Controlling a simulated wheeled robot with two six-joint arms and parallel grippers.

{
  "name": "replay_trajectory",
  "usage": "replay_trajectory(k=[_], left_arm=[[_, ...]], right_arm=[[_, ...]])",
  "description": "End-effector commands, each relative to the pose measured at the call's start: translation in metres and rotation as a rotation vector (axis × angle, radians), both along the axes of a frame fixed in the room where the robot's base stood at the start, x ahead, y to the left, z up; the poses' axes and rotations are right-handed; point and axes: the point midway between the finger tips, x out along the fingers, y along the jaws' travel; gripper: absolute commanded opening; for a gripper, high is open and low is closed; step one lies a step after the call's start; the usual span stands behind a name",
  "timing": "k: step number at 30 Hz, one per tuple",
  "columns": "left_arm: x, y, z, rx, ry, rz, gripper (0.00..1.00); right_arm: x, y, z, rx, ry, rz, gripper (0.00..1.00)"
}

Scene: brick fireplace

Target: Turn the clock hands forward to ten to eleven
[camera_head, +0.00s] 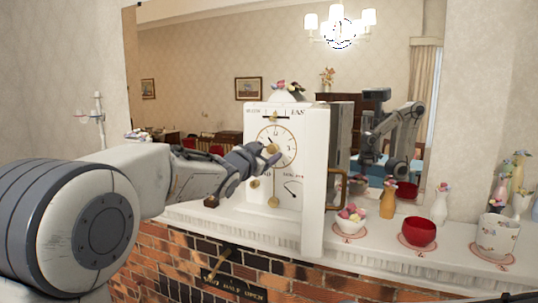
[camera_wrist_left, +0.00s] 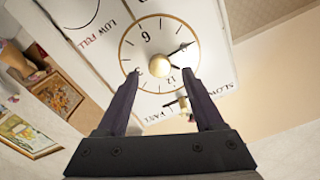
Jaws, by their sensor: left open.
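A white clock (camera_head: 314,150) stands on the mantel, with a round, gold-ringed dial (camera_head: 278,136) facing me. In the left wrist view the dial (camera_wrist_left: 147,22) is nearly upside down, with a gold knob (camera_wrist_left: 159,65) at its centre. One dark longer hand (camera_wrist_left: 182,48) points near the nine side; a shorter hand (camera_wrist_left: 176,67) seems to point near ten. My left gripper (camera_head: 270,155) is in front of the lower dial, its fingers hiding part of it. In the wrist view the gripper (camera_wrist_left: 160,85) is open, fingers apart on both sides of the knob's line, nothing between them.
A bowl of colourful pieces (camera_head: 350,219), an orange vase (camera_head: 388,200), a red bowl (camera_head: 419,234) and a patterned pot (camera_head: 497,237) stand right of the clock. A large mirror (camera_head: 205,70) behind reflects the room and my arm.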

Motion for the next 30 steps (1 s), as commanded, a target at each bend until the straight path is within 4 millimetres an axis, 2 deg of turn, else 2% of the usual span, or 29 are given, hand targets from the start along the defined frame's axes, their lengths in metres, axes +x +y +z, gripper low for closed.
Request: replay_trajectory(k=[1,6,12,17,30], left_arm=[[-0.011,0.005,-0.003,0.001,-0.003,0.001,0.69],[-0.042,0.018,-0.002,0.000,-0.003,0.001,0.69],[-0.066,0.028,-0.001,0.002,-0.001,0.001,0.69],[-0.072,0.030,-0.001,0.000,0.000,0.000,0.69],[-0.072,0.030,-0.001,0.000,0.001,0.000,0.69]], right_arm=[[0.000,0.000,-0.009,0.000,0.000,0.000,0.00],[0.000,0.000,-0.020,0.000,0.000,0.001,0.00],[0.000,0.000,-0.026,0.000,0.000,0.002,0.00],[0.000,0.000,-0.026,0.000,0.000,0.002,0.00],[0.000,0.000,-0.026,0.000,0.000,0.001,0.00]])
